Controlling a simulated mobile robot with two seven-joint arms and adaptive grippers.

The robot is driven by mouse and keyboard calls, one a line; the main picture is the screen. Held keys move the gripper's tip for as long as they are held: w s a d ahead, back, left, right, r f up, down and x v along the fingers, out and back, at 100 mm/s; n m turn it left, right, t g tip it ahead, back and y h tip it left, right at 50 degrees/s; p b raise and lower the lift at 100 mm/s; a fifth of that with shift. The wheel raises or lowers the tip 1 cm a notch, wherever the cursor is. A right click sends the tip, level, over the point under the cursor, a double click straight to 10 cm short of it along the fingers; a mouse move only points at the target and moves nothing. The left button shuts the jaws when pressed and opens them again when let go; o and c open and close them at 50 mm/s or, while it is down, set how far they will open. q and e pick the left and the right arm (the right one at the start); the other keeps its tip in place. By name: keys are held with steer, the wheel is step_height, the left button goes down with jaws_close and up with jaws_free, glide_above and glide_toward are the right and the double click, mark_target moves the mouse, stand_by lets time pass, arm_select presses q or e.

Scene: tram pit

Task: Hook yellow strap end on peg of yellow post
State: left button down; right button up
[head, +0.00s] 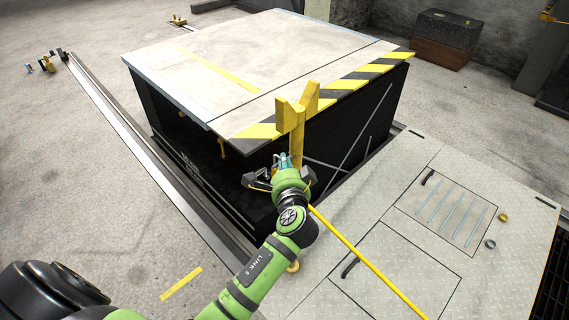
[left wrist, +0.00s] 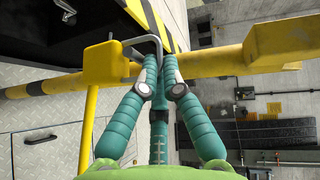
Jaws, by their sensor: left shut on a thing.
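The yellow post (head: 297,135) stands beside the platform's striped corner, with a forked top. In the left wrist view the post (left wrist: 215,64) runs across the picture behind my fingers. My left gripper (left wrist: 161,62) is shut on the bent grey hook (left wrist: 146,40) of the yellow strap end (left wrist: 104,64), a yellow block beside the fingers. In the head view the gripper (head: 284,160) is at the post, below the fork. The yellow strap (head: 365,262) runs from there to the lower right. I cannot make out the peg, or whether the hook touches it. My right gripper is not in view.
The large platform (head: 250,65) with striped edges stands behind the post. Metal floor plates with hatches (head: 395,260) lie to the right. A rail (head: 150,150) runs along the left. A dark box on a brown crate (head: 443,40) stands at the back right.

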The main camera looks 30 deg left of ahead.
arm_select(q)
steer(key=shift+s+f, duration=0.2)
steer(key=shift+f, duration=0.45)
steer(key=c, duration=1.3)
jaws_free()
steer(key=shift+w+a+f, duration=0.1)
steer(key=shift+w, duration=0.15)
steer(key=shift+r, duration=0.2)
